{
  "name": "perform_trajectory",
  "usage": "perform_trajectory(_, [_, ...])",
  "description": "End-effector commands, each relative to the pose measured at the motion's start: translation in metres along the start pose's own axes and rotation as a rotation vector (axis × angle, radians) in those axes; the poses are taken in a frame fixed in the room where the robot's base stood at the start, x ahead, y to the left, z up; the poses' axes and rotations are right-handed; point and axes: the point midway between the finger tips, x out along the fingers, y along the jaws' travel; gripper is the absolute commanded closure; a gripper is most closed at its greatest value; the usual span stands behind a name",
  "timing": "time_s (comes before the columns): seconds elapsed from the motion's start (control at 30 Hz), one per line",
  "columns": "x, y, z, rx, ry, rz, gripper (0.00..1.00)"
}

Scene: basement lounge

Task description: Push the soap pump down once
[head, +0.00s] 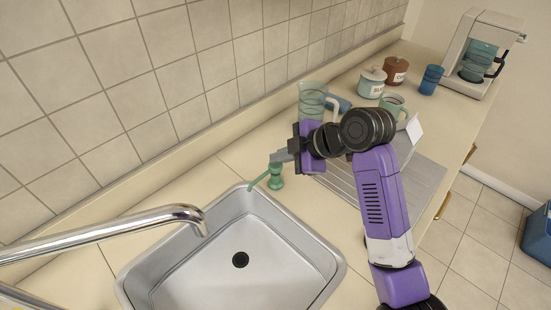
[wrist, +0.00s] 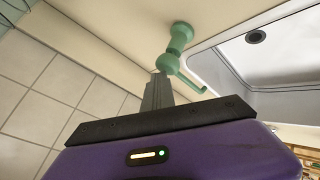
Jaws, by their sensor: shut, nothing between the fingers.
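The green soap pump (head: 274,178) stands on the counter at the back right corner of the sink, its thin spout pointing left over the sink rim. It also shows in the wrist view (wrist: 181,42), with its head and spout nearest the camera. My gripper (head: 279,157) is shut and empty, with its fingertips at the top of the pump head in the head view. In the wrist view my gripper's fingers (wrist: 158,84) end right beside the pump head. I cannot tell whether they touch it.
The steel sink (head: 240,262) and chrome faucet (head: 185,214) lie to the left. A glass pitcher (head: 312,98) stands behind my gripper. A drainboard (head: 425,180) is under my arm. Canisters (head: 372,83), cups and a coffee maker (head: 482,55) are farther back.

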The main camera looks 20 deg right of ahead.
Motion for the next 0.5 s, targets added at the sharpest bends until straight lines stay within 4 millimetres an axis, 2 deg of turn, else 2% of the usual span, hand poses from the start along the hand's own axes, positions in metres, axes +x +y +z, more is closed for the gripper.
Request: perform_trajectory(0.5, [-0.019, 0.013, -0.014, 0.0, 0.0, 0.0, 1.0])
